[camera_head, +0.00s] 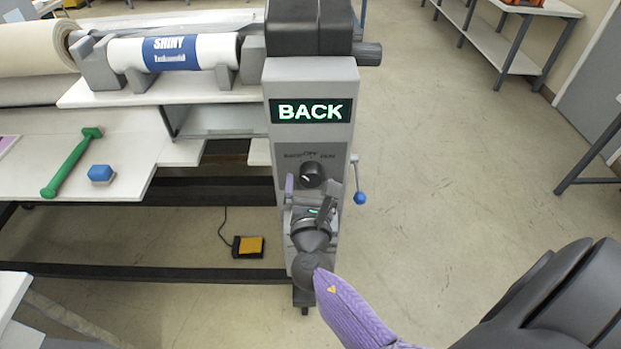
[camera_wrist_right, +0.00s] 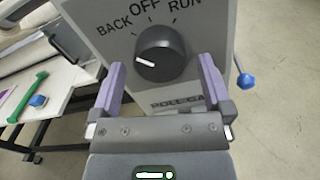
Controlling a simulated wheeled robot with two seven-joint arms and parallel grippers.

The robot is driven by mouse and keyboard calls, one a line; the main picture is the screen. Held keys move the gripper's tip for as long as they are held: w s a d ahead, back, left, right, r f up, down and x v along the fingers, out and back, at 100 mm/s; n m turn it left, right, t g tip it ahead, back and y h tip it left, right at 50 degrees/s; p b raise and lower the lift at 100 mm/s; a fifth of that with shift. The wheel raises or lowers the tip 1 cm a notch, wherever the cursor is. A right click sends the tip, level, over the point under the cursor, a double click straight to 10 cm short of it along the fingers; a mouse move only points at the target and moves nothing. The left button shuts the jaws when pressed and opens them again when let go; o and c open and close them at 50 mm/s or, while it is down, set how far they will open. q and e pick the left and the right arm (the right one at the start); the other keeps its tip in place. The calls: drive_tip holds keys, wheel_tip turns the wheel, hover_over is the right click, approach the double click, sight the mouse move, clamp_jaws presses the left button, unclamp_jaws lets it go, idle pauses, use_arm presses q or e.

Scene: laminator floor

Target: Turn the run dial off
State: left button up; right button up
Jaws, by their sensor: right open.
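The run dial (camera_head: 312,173) is a round black knob on the front of the grey machine column, under the labels BACK, OFF and RUN. In the right wrist view the dial (camera_wrist_right: 160,52) shows a white mark at its lower left, pointing leftward, on the BACK side. The lit display (camera_head: 310,111) above reads BACK. My right gripper (camera_head: 310,198) is just below and in front of the dial. In the wrist view its purple fingers (camera_wrist_right: 161,80) are apart, one to each side of the dial, with nothing held between them. My left gripper is out of view.
A blue-ended lever (camera_head: 359,197) sticks out right of the column. A green-handled tool (camera_head: 72,163) and a blue block (camera_head: 101,174) lie on the table at left. A yellow foot pedal (camera_head: 249,246) is on the floor.

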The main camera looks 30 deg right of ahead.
drive_tip(key=shift+w+d, duration=0.3)
drive_tip(key=shift+w, duration=0.15)
drive_tip(key=c, duration=1.2)
drive_tip(key=m+b, duration=0.2)
drive_tip(key=m, duration=0.1)
drive_tip(key=shift+f+m, duration=0.1)
drive_tip(key=shift+m, duration=0.3)
drive_tip(key=m+b, duration=0.2)
drive_tip(key=m, duration=0.2)
drive_tip(key=shift+w+m, duration=0.1)
drive_tip(key=shift+m, duration=0.3)
drive_tip(key=shift+r, duration=0.2)
